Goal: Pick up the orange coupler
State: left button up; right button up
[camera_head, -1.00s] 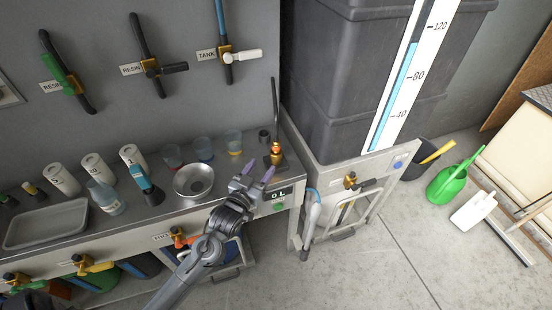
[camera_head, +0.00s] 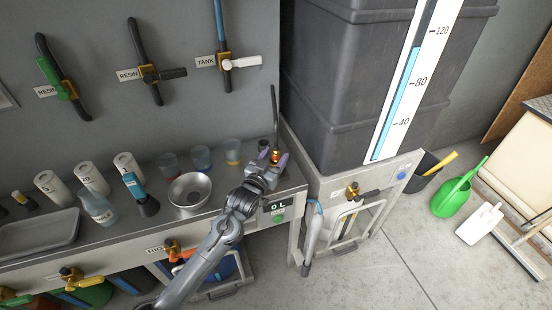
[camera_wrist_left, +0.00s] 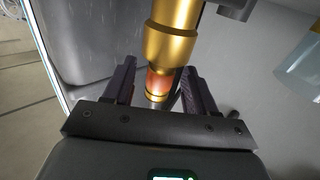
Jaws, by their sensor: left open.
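The orange coupler shows in the head view as a small brass and orange fitting (camera_head: 275,155) near the right end of the bench, below an upright dark hose. In the left wrist view its orange band (camera_wrist_left: 160,82) sits under a larger brass body (camera_wrist_left: 172,35). My left gripper (camera_head: 273,161) is at the coupler with purple fingers apart. In the wrist view the open fingers (camera_wrist_left: 157,80) stand on either side of the orange band, with gaps visible. The gripper hides the fitting's lower part in the head view. My right gripper is not seen.
A large dark tank (camera_head: 350,90) stands close on the right.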

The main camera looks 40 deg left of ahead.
pick_arm(q)
jog(key=shift+w+a, duration=0.15)
jog(key=shift+w, duration=0.45)
jog(key=shift+c, duration=0.4)
jog(key=c, duration=1)
jog(key=shift+r, duration=0.15)
